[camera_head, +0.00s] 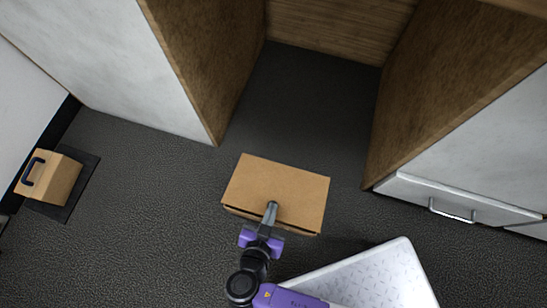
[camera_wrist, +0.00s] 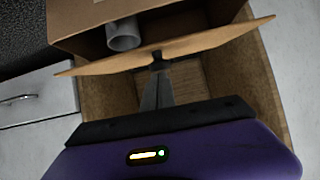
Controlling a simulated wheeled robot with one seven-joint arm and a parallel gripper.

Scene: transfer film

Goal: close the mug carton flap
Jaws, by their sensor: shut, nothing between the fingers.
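The brown mug carton (camera_head: 285,182) sits on the dark floor in the head view, with a dark gap along its near edge. In the wrist view the carton (camera_wrist: 75,18) is open, and a grey mug (camera_wrist: 123,36) shows inside. The flap (camera_wrist: 205,40) is a long, thin, slanting panel across the opening, seen nearly edge-on. My gripper (camera_head: 272,207) is shut and empty at the carton's near edge. In the wrist view its fingertips (camera_wrist: 157,56) are at the flap's edge; whether they touch it I cannot tell.
A wood-sided recess (camera_head: 310,95) lies beyond the carton. A white drawer unit (camera_head: 460,190) stands at right, and a white patterned surface (camera_head: 375,275) is at lower right. A wooden box with a dark handle (camera_head: 52,178) sits on a black mat at left. Floor left of the carton is clear.

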